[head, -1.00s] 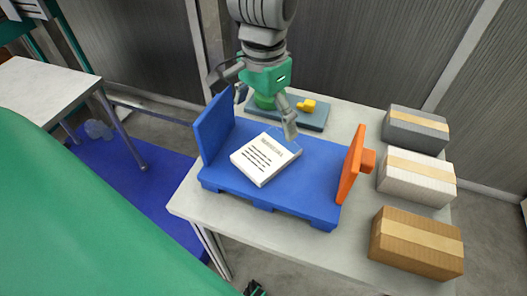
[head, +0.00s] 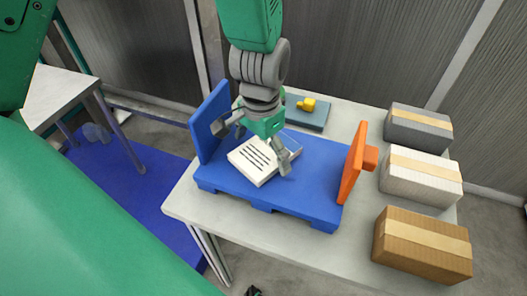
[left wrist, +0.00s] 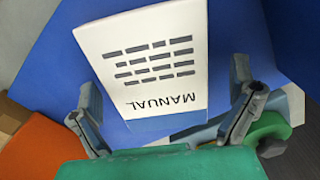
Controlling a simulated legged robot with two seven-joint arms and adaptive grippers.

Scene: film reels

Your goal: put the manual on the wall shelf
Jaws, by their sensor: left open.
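The manual (head: 254,162) is a white block with dark text lines, lying flat on a blue fixture (head: 310,190) on the table. In the left wrist view the manual (left wrist: 150,60) shows its title and faces the jaws. My left gripper (head: 262,150) is open just over the manual's far end, with one finger to each side. In the left wrist view the fingers of my left gripper (left wrist: 168,108) stand apart, with the manual's title end between them. The gripper hides part of the manual in the head view. The wall shelf cannot be made out. My right gripper is not in view.
An orange upright plate (head: 353,165) bounds the fixture's right side, and a blue upright plate (head: 211,120) its left. Grey (head: 415,130), white (head: 420,180) and brown boxes (head: 422,245) stand along the table's right. A blue-grey base with a yellow part (head: 307,104) is behind.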

